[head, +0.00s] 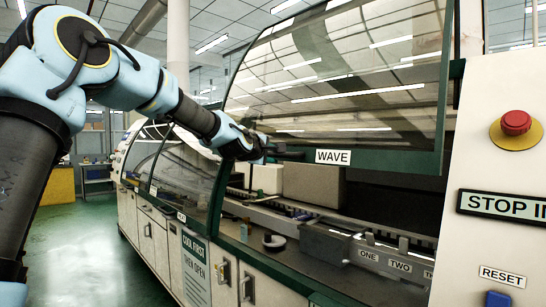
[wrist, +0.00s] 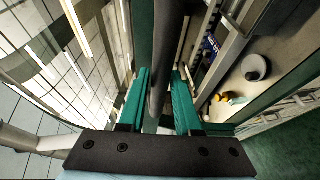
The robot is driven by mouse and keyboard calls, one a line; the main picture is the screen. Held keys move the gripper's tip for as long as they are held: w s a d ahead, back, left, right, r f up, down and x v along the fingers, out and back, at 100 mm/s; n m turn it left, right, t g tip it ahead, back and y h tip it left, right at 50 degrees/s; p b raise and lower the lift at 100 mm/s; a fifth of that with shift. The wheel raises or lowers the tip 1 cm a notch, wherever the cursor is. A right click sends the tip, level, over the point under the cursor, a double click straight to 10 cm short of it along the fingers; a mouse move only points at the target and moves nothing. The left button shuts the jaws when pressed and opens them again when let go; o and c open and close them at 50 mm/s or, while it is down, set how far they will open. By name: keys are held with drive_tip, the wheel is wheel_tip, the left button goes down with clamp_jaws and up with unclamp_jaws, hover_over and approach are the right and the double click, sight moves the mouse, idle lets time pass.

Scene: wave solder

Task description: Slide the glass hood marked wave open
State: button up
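The glass hood marked WAVE (head: 345,80) is a curved pane in a dark green frame. It stands raised, with an open gap between its lower rail and the machine bed. The white WAVE label (head: 333,156) is on the lower rail. My gripper (head: 266,151) is at the dark bar handle (head: 290,156) left of the label. In the wrist view, the green fingers (wrist: 161,80) lie one on each side of the dark bar (wrist: 172,40), close against it. The gripper looks shut on the handle; the exact contact is partly hidden.
Below the hood are a conveyor rail with ONE and TWO labels (head: 384,261) and a grey box (head: 325,243). A white panel at right carries a red stop button (head: 515,123). Another glass hood (head: 185,175) is at left. Green floor (head: 80,255) is clear at left.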

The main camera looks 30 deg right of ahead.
drive_tip(key=o, duration=0.5)
drive_tip(key=shift+b+v, duration=1.75)
drive_tip(key=shift+v, duration=3.65)
drive_tip(key=w+a+f+m+g+y, duration=0.3)
drive_tip(key=a+f+y, duration=0.5)
drive_tip(key=a+f, duration=1.35)
drive_tip(key=s+a+f+m+g+y, duration=0.1)
drive_tip(key=s+a+f, duration=0.3)
drive_tip(key=a, duration=0.3)
drive_tip(key=s+a+f+m+g+y, duration=0.1)
drive_tip(key=s+a+f+g+y, duration=0.1)
drive_tip(key=s+a+f, duration=0.3)
drive_tip(key=s+a+f+m+g+y, duration=0.1)
drive_tip(key=s+a+f+m+y, duration=0.1)
drive_tip(key=s+a+f, duration=0.3)
drive_tip(key=shift+s+a, duration=0.55)
drive_tip(key=shift+a, duration=0.45)
drive_tip(key=shift+s+a, duration=0.5)
drive_tip(key=shift+a, duration=0.45)
drive_tip(key=shift+s+a, duration=0.55)
drive_tip(key=shift+a, duration=0.45)
